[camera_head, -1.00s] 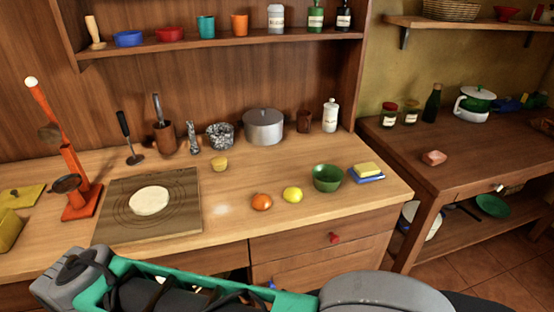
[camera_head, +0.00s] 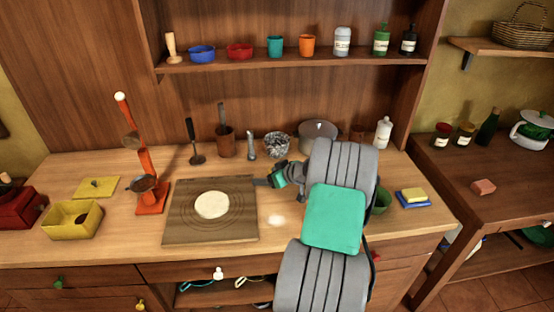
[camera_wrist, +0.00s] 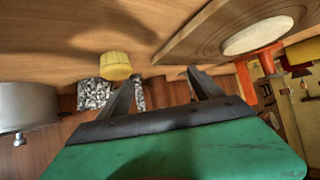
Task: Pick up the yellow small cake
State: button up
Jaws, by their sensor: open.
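The small yellow cake (camera_wrist: 116,65) stands on the wooden counter in the wrist view, close to the tip of the left finger and outside the gap between the fingers. Whether they touch, I cannot tell. My gripper (camera_wrist: 158,78) is open, with nothing between its fingers. In the head view my gripper (camera_head: 262,182) is low over the counter by the right edge of the pastry board, pointing left. There the cake is hidden behind my gripper and arm.
The pastry board (camera_head: 183,230) with flat dough (camera_head: 212,205) lies left of my gripper. A patterned pot (camera_head: 276,145), a grey metal pot (camera_head: 319,130) and a metal shaker (camera_head: 251,146) stand behind it. My arm partly covers a green bowl (camera_head: 383,198).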

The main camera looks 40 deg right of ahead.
jog(key=shift+m+t+h, duration=0.3)
jog(key=shift+t+h, duration=0.3)
jog(key=shift+t, duration=0.2)
jog(key=d, duration=0.2)
jog(key=s+d+f, duration=0.1)
jog(key=d, duration=0.1)
jog(key=s+d, duration=0.1)
jog(key=d, duration=0.1)
jog(key=shift+s+d+f, duration=0.2)
jog(key=shift+d+f, duration=0.1)
jog(key=p+x, duration=0.1)
jog(key=x, duration=0.1)
jog(key=p+x, duration=0.1)
jog(key=x, duration=0.2)
jog(key=p+x, duration=0.1)
jog(key=x, duration=0.1)
jog(key=shift+w+d, duration=0.3)
jog(key=shift+w, duration=0.05)
jog(key=shift+c, duration=0.6)
jog(key=c, duration=1.3)
jog(key=shift+r, duration=0.1)
